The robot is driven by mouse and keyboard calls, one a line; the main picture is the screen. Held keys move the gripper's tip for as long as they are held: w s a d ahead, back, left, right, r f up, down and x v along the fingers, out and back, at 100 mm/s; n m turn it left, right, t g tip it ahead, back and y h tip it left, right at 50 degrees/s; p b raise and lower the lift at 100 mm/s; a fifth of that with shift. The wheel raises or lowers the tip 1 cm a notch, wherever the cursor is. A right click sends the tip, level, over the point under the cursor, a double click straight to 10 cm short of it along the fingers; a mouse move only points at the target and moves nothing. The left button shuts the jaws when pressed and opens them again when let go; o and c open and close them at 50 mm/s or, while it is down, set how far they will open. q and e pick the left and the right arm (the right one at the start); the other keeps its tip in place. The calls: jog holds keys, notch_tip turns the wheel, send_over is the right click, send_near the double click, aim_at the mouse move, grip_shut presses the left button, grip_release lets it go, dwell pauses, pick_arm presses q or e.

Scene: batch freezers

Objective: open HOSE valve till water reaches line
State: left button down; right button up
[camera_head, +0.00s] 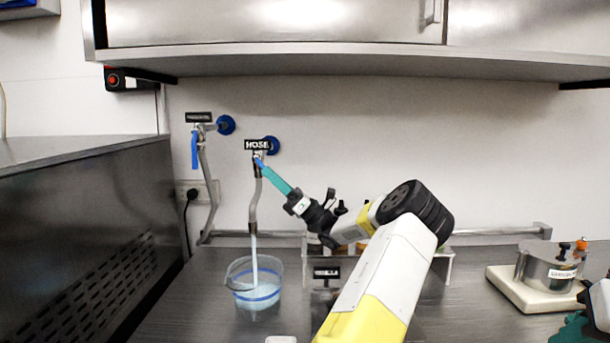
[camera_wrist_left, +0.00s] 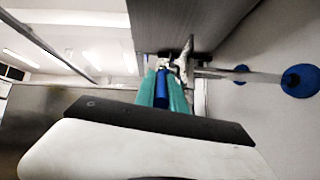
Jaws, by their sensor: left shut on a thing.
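The HOSE valve, under the black HOSE label (camera_head: 256,145), is on the back wall. Its blue handle (camera_wrist_left: 161,88) is between the teal fingers of my left gripper (camera_head: 269,175), which is shut on it. The grey hose (camera_head: 253,212) hangs down from the valve, and a pale stream of water (camera_head: 254,262) runs from its end into a clear bucket (camera_head: 276,270). A blue line (camera_head: 259,298) rings the bucket. Pale water shows around the line, but the exact level is hard to tell. My right gripper (camera_head: 574,329) is partly cut off at the right edge.
A second valve with a blue handle (camera_head: 195,150) and its own hose is left of HOSE. A metal pot (camera_head: 547,264) stands on a white base (camera_head: 525,296) at right. A steel cabinet (camera_head: 270,25) overhangs the counter. A dark steel machine (camera_head: 90,235) stands at left.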

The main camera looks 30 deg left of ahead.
dwell(0.4)
pick_arm(q)
jog(key=c, duration=1.4)
grip_release()
jog(key=shift+f, duration=0.1)
jog(key=v, duration=0.7)
jog(key=shift+d+f, duration=0.25)
jog(key=shift+f, duration=0.05)
jog(key=shift+w, duration=0.15)
